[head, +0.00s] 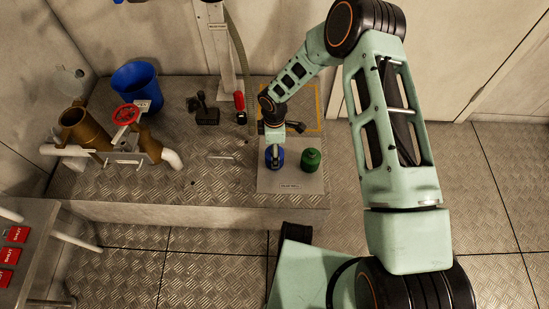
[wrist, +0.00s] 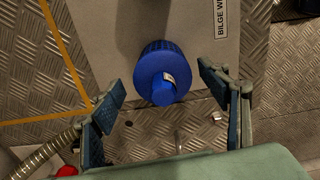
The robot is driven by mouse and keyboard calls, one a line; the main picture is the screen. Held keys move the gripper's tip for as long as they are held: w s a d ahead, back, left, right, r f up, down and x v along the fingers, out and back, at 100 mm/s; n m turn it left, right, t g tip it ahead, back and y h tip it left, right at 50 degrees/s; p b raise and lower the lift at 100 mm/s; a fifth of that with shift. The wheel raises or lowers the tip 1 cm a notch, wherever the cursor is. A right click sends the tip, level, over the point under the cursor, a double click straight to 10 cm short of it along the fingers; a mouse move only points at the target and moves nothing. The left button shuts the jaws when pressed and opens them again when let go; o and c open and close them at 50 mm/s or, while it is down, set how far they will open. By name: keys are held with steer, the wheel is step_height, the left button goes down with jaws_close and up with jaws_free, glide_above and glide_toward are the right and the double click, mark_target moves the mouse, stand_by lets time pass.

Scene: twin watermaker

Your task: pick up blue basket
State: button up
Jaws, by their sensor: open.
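The blue basket (head: 275,158), a small round ribbed piece with a narrower knob on top, stands on a light grey labelled plate (head: 291,184). My gripper (head: 275,146) is above it, pointing down, and partly hides it in the head view. In the wrist view the blue basket (wrist: 163,70) lies between the two spread fingers of my gripper (wrist: 160,80), with a gap on each side. The fingers are open and hold nothing. A small pale tag is on the knob. How far the fingertips are above it is hard to tell.
A similar green piece (head: 311,159) stands close to the right of the blue basket. A blue bucket (head: 136,87), brown pipework with a red handwheel (head: 126,114), a black tool (head: 203,110) and a red-handled item (head: 239,102) are farther left. The platform's middle is mostly clear.

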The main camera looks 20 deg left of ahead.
step_height(320, 180, down, 4)
steer(key=shift+s+r+b, duration=0.15)
steer(key=shift+r+b, duration=0.05)
steer(key=shift+b, duration=0.3)
steer(key=shift+r, duration=0.1)
steer(key=c, duration=1.3)
steer(key=shift+o, duration=0.2)
steer(key=shift+r, duration=0.15)
steer(key=shift+r, duration=0.3)
step_height(320, 180, up, 2)
steer(key=shift+r+p, duration=0.1)
steer(key=shift+p, duration=0.55)
steer(key=s+d+r+p, duration=0.3)
steer(key=s+d+r, duration=0.3)
steer(key=s+r, duration=0.4)
steer(key=s, duration=0.2)
steer(key=shift+s+p, duration=0.3)
steer(key=shift+s, duration=0.1)
